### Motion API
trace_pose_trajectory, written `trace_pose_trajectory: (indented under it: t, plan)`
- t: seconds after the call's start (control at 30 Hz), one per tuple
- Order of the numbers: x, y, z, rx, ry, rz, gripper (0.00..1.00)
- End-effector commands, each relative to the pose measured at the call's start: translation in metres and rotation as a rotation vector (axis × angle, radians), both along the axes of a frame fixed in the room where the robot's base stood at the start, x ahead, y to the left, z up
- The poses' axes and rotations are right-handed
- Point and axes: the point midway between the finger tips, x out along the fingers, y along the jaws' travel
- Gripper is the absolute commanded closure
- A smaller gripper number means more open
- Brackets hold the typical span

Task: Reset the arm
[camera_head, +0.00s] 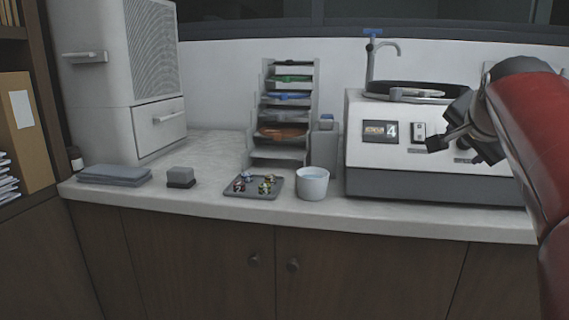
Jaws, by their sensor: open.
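My gripper (440,142) is at the right, in front of the white machine with a grey base (440,187). Its dark fingers point left and down, apart from each other, and nothing shows between them. My red arm comes in from the right edge and hides the right part of the machine. The machine has a small display showing a 4, a round dark basin on top and a tap with a blue handle.
On the counter (330,215) stand a white cup (312,186), a grey tray (262,194) with several small coloured pieces, a grey block (180,177), folded cloths (114,175) and a tiered rack (313,110). A white cabinet (105,120) stands at the left.

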Motion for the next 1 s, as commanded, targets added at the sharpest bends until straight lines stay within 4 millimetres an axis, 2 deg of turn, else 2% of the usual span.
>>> trace_pose_trajectory:
  t: [0.03, 0.17, 0.3, 0.4, 0.53, 0.6, 0.7, 1.0]
  plan:
    - [-0.006, 0.023, -0.017, -0.017, 0.046, 0.063, 0.48]
    - [-0.034, 0.089, -0.08, -0.1, 0.208, 0.277, 0.48]
    - [-0.08, 0.151, -0.155, -0.209, 0.376, 0.531, 0.48]
    - [-0.116, 0.184, -0.206, -0.285, 0.478, 0.702, 0.48]
    - [-0.157, 0.21, -0.259, -0.368, 0.575, 0.879, 0.48]
    - [-0.172, 0.217, -0.278, -0.399, 0.609, 0.944, 0.48]
    - [-0.185, 0.222, -0.294, -0.426, 0.636, 0.998, 0.48]
    - [-0.189, 0.224, -0.299, -0.433, 0.647, 1.015, 0.48]
